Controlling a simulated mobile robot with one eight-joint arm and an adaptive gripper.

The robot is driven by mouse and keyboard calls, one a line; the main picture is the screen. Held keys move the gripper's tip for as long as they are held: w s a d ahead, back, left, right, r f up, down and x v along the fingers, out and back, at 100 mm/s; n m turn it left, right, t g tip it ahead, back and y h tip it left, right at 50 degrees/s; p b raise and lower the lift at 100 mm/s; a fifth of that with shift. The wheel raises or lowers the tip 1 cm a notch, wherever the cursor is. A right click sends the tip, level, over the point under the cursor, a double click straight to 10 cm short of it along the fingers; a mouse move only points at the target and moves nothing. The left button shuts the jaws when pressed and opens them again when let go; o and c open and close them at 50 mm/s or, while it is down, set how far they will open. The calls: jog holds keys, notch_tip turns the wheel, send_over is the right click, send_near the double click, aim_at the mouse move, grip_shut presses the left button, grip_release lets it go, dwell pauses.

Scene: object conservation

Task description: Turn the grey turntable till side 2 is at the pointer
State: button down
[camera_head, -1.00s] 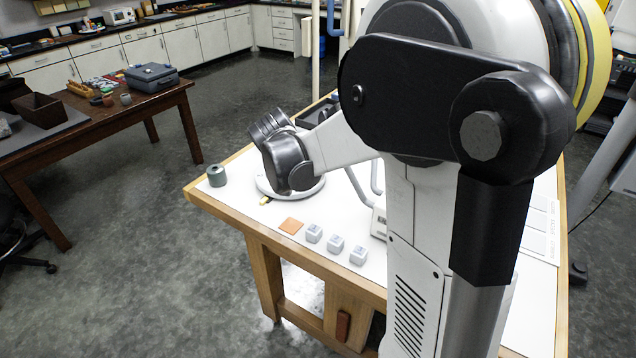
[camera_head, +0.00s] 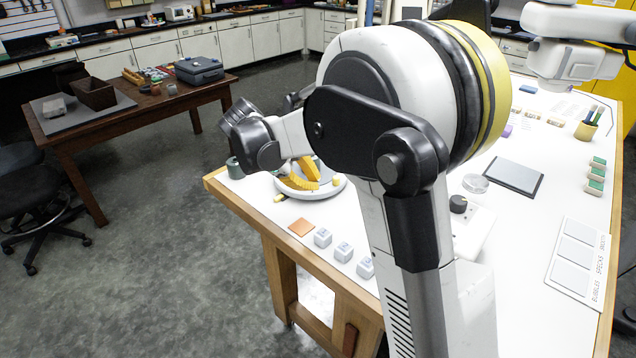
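The grey turntable (camera_head: 325,190) is a pale round disc near the left corner of the white-topped table. Yellow pieces (camera_head: 302,178), one with a ribbed edge, stand on it. My arm hides part of its far side. A small yellow piece (camera_head: 279,198) lies at its front left rim and may be the pointer. I cannot read any side number. The dark end of my arm, with my gripper (camera_head: 238,114), is raised above and left of the turntable, apart from it. Its fingers cannot be made out, and I see nothing held.
An orange square (camera_head: 301,227) and several pale cubes (camera_head: 343,252) lie along the front edge. A box with a black knob (camera_head: 458,204) and a grey pad (camera_head: 513,177) are to the right.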

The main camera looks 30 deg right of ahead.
jog(key=b+x, duration=0.2)
jog(key=x, duration=0.6)
jog(key=shift+a+b, duration=0.1)
jog(key=shift+b, duration=0.25)
jog(key=shift+w+d+b, duration=0.4)
jog(key=shift+w+d, duration=0.4)
jog(key=shift+d, duration=0.15)
jog(key=shift+w+d+r, duration=0.15)
jog(key=shift+w+d, duration=0.3)
jog(key=shift+d, duration=0.15)
jog(key=shift+w+d+r+n+t+p, duration=0.15)
jog(key=shift+d+n+t+p, duration=0.25)
jog(key=shift+d+n, duration=0.55)
jog(key=shift+w+d+n+t, duration=0.2)
jog(key=shift+d+n+t, duration=0.3)
jog(key=shift+n, duration=0.05)
jog(key=shift+s, duration=0.1)
